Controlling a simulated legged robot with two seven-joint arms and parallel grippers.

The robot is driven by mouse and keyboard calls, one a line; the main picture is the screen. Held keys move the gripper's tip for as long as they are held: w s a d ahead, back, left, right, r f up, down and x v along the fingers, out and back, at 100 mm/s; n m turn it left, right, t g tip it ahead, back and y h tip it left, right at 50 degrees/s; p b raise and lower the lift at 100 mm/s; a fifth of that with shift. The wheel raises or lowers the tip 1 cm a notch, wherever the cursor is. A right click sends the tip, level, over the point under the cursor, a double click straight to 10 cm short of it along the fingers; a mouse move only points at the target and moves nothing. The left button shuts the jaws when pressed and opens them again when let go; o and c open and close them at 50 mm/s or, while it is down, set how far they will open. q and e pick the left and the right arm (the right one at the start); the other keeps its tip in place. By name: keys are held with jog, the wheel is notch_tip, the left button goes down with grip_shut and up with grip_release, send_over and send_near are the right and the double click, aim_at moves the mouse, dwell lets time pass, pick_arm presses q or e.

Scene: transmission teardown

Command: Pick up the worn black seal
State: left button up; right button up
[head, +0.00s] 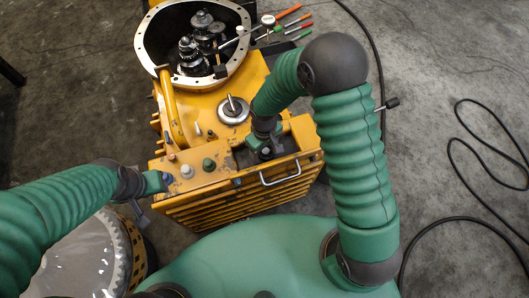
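I cannot clearly make out the worn black seal in the head view. Something dark lies in the recess (267,153) in the top of the yellow machine (215,180), partly hidden by my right gripper. My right gripper (258,145) points down at this recess; its fingertips are too small and covered to show whether they hold anything. My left gripper (142,212) hangs at the machine's left front corner, apart from the recess, with its fingers small and partly hidden.
An open round housing (152,50) with dark gears stands at the back. A grey disc with a short shaft (233,110) sits on the machine's top. Coloured-handled tools (290,28) lie behind. A silver handle (280,174) projects in front. A drum (85,258) stands at lower left.

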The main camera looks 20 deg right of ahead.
jog(key=shift+c, duration=1.1)
jog(key=shift+d, duration=0.3)
jog(key=c, duration=0.5)
jog(key=shift+d, duration=0.1)
jog(key=c, duration=0.4)
pick_arm(q)
jog(key=shift+d, duration=0.2)
